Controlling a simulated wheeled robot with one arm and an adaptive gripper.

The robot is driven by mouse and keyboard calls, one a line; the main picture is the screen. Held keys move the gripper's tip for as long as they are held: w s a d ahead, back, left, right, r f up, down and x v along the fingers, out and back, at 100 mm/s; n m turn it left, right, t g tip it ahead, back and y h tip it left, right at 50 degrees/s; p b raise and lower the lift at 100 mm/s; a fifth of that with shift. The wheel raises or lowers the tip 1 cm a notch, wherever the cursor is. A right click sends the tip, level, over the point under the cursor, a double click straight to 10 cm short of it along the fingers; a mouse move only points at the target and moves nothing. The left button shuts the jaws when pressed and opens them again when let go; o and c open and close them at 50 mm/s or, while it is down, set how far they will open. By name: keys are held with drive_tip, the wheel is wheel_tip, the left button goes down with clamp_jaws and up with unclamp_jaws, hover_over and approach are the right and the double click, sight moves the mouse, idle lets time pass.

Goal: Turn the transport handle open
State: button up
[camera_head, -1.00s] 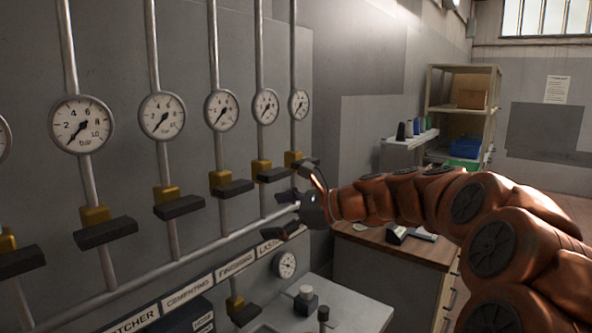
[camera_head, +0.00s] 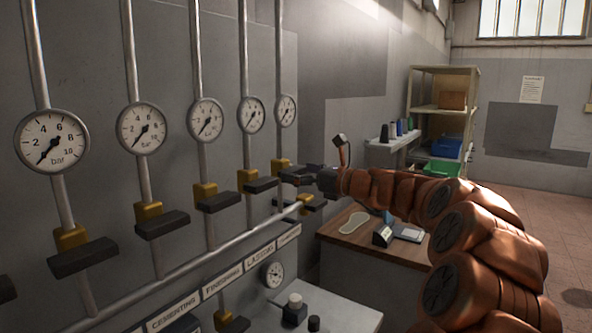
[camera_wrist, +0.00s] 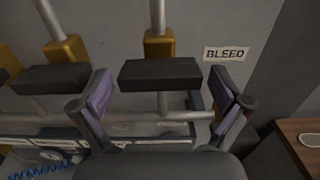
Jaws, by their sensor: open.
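A row of valves with yellow bodies and black bar handles sits on vertical pipes. No label reading "transport" is legible; the rightmost strip label (camera_head: 289,236) is too small to read. My gripper (camera_head: 297,175) is at the rightmost valve of the row (camera_head: 281,163), hiding most of its handle. In the wrist view, a black handle (camera_wrist: 160,73) lies crosswise to its pipe, below its yellow body (camera_wrist: 159,45). My open gripper (camera_wrist: 163,90) has one purple-padded finger on each side of it. Contact cannot be told.
The neighbouring handle (camera_wrist: 54,78) is close to the left finger. A BLEED label (camera_wrist: 227,53) is on the wall, and a small yellow valve (camera_head: 305,199) is below my gripper. A wooden-topped bench (camera_head: 362,236) stands to the right. Gauges (camera_head: 206,119) line the pipes.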

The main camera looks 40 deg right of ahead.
drive_tip(key=shift+w+a, duration=0.15)
drive_tip(key=shift+w, duration=0.2)
drive_tip(key=c, duration=1)
